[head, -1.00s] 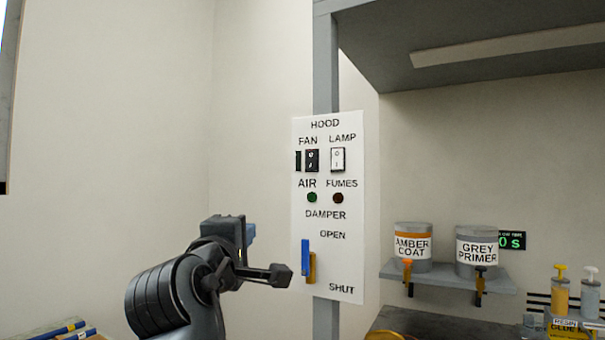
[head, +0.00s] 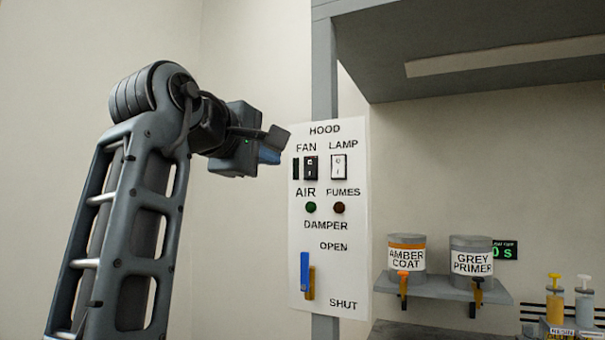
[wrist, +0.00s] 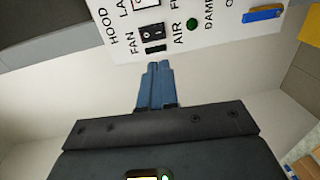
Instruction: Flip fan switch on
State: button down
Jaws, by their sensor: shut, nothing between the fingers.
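The fan switch (head: 311,167) is a black rocker under the word FAN on the white hood panel (head: 345,235). A narrow black piece stands just left of it. In the wrist view the fan switch (wrist: 152,32) lies beyond my fingertips. My gripper (head: 270,156) is shut and empty, left of the panel at about the height of the FAN label. Its blue fingers also show in the wrist view (wrist: 157,68), pointing toward the switch and looking apart from it. I cannot tell which way the rocker is set.
A white lamp switch (head: 338,167) sits right of the fan switch. Below are a green air light (head: 311,208), a dark fumes light (head: 339,208) and a blue damper handle (head: 305,275). A shelf (head: 445,289) with cans is at right. Left of the panel is bare wall.

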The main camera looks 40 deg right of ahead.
aim_at(309, 175)
jog(key=p+x, duration=0.2)
jog(key=x, duration=1.1)
jog(key=shift+w+d, duration=0.15)
jog(key=shift+d, duration=0.35)
jog(key=shift+f, duration=0.1)
jog(key=shift+d, duration=0.2)
jog(key=shift+w, duration=0.1)
jog(key=shift+a, duration=0.1)
